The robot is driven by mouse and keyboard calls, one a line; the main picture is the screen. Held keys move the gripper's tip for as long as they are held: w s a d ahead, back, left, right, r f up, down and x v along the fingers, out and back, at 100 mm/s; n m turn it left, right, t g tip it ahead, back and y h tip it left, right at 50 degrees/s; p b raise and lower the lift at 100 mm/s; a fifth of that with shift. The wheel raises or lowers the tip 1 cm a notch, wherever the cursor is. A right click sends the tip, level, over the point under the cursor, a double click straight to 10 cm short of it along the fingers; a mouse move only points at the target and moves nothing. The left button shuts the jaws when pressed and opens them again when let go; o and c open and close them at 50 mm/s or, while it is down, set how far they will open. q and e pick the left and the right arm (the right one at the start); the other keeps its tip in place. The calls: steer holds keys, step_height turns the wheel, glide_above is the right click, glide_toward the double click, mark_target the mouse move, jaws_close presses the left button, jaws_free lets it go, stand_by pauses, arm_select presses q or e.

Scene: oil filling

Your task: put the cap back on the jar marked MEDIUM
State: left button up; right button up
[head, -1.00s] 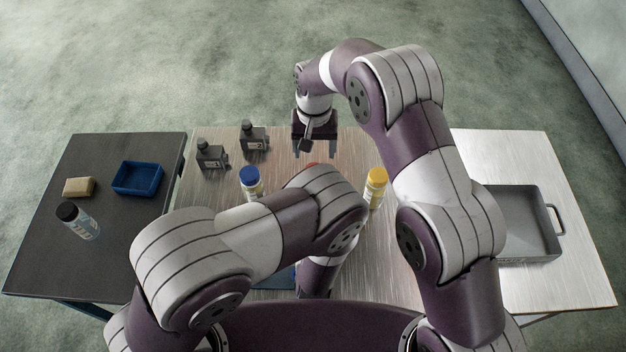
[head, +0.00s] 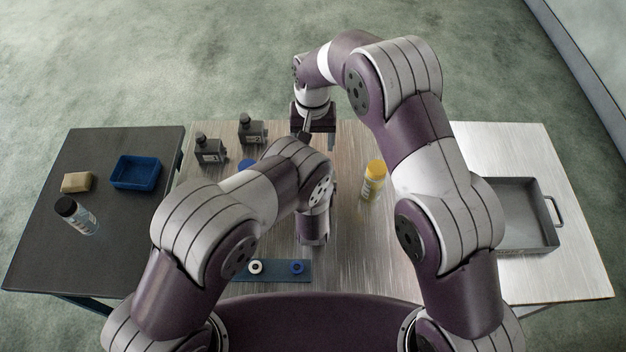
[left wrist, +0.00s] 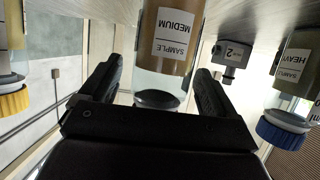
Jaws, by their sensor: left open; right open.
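The jar marked MEDIUM (left wrist: 175,45) shows upside down in the left wrist view. It is capless, with a dark round mouth. My left gripper (left wrist: 160,66) is open, one finger on each side of this jar; I cannot tell if they touch it. In the head view my left arm hides this jar and the left gripper. My right gripper (head: 306,126) is open above the far part of the table, its fingertips partly covered by my left arm. I cannot pick out the jar's own cap.
The blue-capped HEAVY jar (left wrist: 292,95) and a yellow-capped jar (head: 374,180) stand on either side. A blue mat (head: 276,272) in front bears a white round piece (head: 255,267) and a blue one (head: 297,267). A grey tray (head: 520,215) lies right.

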arm_select(q)
steer(key=shift+w+f, duration=0.15)
steer(key=shift+w, duration=0.1)
